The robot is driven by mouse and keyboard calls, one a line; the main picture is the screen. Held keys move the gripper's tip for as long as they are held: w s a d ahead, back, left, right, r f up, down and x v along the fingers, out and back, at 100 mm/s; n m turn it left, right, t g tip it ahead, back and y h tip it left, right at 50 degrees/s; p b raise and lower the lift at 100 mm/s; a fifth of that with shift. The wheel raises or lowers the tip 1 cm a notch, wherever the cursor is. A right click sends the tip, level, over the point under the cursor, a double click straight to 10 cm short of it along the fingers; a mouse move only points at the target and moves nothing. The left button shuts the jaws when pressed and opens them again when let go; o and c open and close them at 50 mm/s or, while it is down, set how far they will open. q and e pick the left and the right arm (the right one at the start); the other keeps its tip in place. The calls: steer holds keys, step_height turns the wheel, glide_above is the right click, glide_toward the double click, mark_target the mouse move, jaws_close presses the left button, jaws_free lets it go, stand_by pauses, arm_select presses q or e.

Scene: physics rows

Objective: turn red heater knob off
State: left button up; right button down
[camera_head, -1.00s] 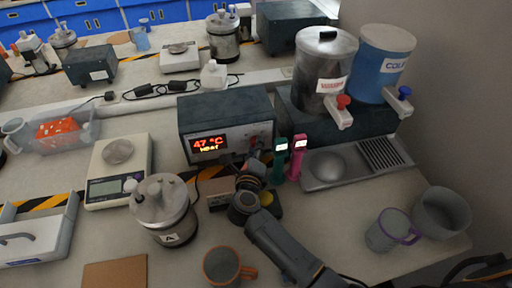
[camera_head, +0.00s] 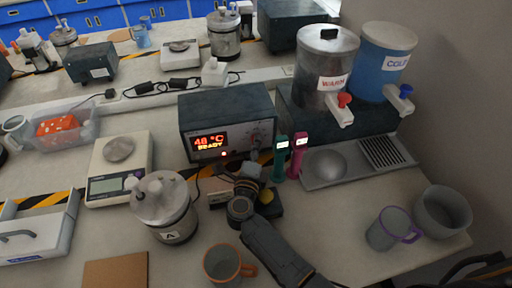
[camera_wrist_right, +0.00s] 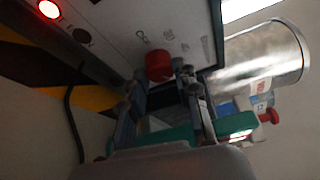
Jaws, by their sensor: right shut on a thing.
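The heater (camera_head: 227,117) is a dark box with a pale front panel. Its display (camera_head: 209,142) is lit and appears to read 48 °C READY. In the wrist view the red knob (camera_wrist_right: 158,66) sits on the panel between the fingertips of my right gripper (camera_wrist_right: 163,78). A few panel marks show around the knob; its exact setting is not readable. In the head view my right gripper (camera_head: 249,170) is at the lower right of the heater front and hides the knob. It is shut on the knob. My left gripper is not in view.
A teal handheld device (camera_head: 280,160) and a pink one (camera_head: 297,156) stand close to the right of my gripper. A lidded pot (camera_head: 163,206), an orange-rimmed mug (camera_head: 222,264) and a scale (camera_head: 119,170) are nearby. Water tanks (camera_head: 325,70) stand behind on the right.

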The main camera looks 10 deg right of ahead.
steer(key=shift+f, duration=0.1)
steer(key=c, duration=1)
jaws_free()
